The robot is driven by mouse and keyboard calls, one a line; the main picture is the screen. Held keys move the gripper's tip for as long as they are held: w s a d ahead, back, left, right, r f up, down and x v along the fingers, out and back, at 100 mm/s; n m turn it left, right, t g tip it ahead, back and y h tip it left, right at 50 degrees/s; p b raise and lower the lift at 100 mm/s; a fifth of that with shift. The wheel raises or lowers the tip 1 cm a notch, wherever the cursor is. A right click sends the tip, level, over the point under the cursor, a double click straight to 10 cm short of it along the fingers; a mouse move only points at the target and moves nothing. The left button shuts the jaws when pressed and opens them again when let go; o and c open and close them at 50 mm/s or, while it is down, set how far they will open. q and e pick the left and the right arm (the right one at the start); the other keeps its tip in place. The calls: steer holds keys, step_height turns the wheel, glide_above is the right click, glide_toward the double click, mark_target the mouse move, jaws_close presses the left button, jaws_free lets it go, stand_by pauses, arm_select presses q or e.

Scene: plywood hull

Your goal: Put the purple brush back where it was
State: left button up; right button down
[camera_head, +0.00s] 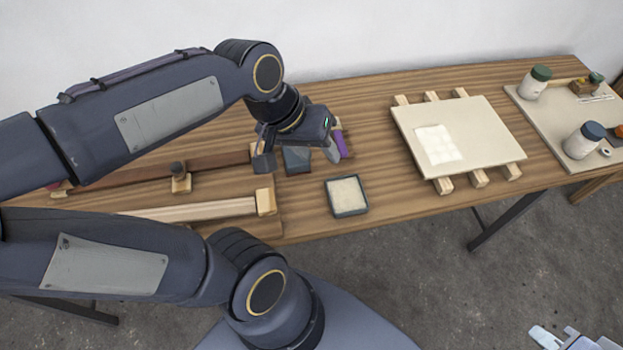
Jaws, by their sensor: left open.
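The purple brush (341,144) shows as a short purple strip on the plywood bench, with a pale end at its far side. It is partly hidden behind one finger of my left gripper (298,157). This gripper is open, its fingers spread over the bench on either side of a dark square dish (297,168). The brush appears just right of the right finger. I cannot tell whether they touch. My right gripper cannot be made out.
An open dish with pale contents (347,195) stands near the bench's front edge. Wooden rails (190,210) lie left. A pale board (480,125) rests on slats to the right. Jars with a green lid (535,83) and blue lid (583,141) stand on another board.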

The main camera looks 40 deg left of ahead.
arm_select(q)
steer(key=s+d+f+m+t, duration=0.1)
steer(key=s+d+f+m, duration=0.1)
steer(key=s, duration=0.3)
steer(key=shift+d+f+t+h, duration=0.25)
steer(key=shift+d+t+h, duration=0.05)
steer(key=shift+d+h, duration=0.1)
steer(key=shift+s, duration=0.1)
stand_by(0.8)
